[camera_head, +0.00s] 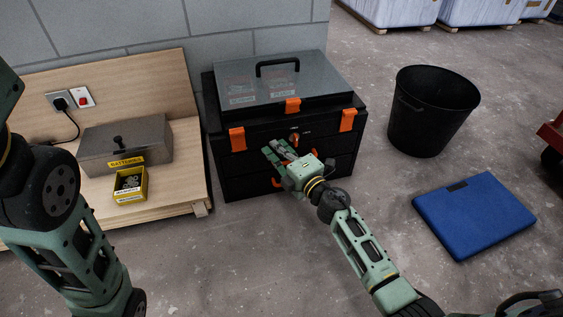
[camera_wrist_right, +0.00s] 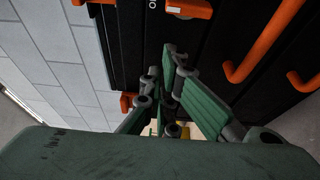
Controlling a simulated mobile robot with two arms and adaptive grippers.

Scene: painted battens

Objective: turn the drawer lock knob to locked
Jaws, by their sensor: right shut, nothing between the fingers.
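The black tool chest (camera_head: 232,182) stands on the floor against the wall. A small orange lock knob (camera_head: 294,139) sits on its upper front, with small pale marks beside it. My right gripper (camera_head: 274,148) is shut and empty, in front of the chest just below and left of the knob. In the right wrist view its fingers (camera_wrist_right: 176,72) appear apart from the knob. My left arm shows at the left, but its gripper is out of view.
Orange drawer handles (camera_wrist_right: 262,45) and orange latches (camera_head: 237,139) stick out from the chest front. A wooden bench (camera_head: 180,190) with a grey box (camera_head: 128,145) and a yellow tray (camera_head: 130,197) stands left. A black bin (camera_head: 430,125) and a blue case (camera_head: 475,215) are right.

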